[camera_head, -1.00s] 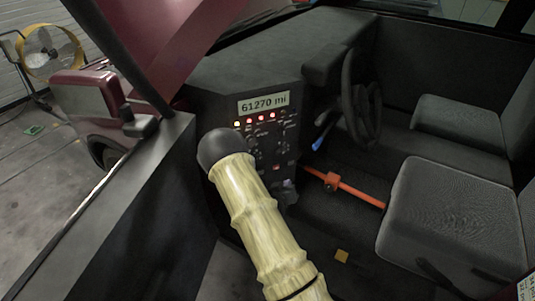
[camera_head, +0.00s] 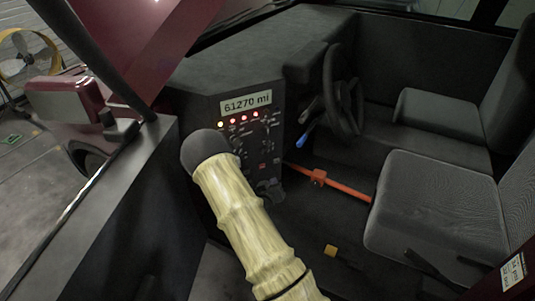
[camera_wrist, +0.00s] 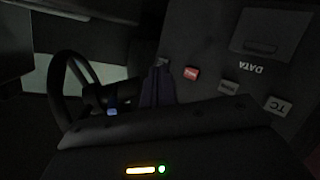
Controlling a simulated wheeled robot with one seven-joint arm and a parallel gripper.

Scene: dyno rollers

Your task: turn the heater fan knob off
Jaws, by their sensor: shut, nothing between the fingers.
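The dash control panel (camera_head: 275,135) stands in the middle of the head view, under a mileage display (camera_head: 246,103) reading 61270 mi. Dark round controls show on it, but I cannot tell which is the heater fan knob. My sleeved arm hides part of the panel. In the wrist view my gripper (camera_wrist: 157,72) is shut and empty, with its dark fingers beside the panel face (camera_wrist: 210,50). A small red button (camera_wrist: 191,73) is just right of the fingertips. I cannot tell whether the fingers touch anything.
A steering wheel (camera_head: 342,92) and blue-tipped lever (camera_head: 304,138) are right of the panel. An orange bar (camera_head: 340,186) crosses the footwell. Grey seats (camera_head: 425,205) fill the right. The open door (camera_head: 115,205) bounds the left.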

